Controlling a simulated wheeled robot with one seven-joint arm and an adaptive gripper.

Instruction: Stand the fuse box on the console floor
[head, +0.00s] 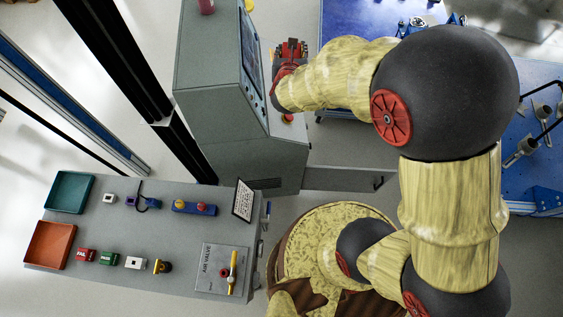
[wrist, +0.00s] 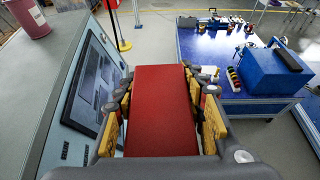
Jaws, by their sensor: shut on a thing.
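A plain red box (wrist: 162,105), seemingly the fuse box, fills the middle of the wrist view. My gripper (wrist: 160,88) is shut on it, with the yellow finger pads on its left and right sides. In the head view my gripper (head: 290,50) is right of the grey console (head: 208,95), in front of its screen (head: 250,55); the box is small and partly hidden there. The console also shows at the left of the wrist view (wrist: 40,75). I cannot make out a console floor or what lies under the box.
A dark red cup (wrist: 28,16) stands on the console top. A blue workbench (wrist: 215,45) with a blue toolbox (wrist: 272,75) is at the right. A grey table (head: 175,240) at lower left bears trays, small labelled blocks and an air valve panel (head: 220,270).

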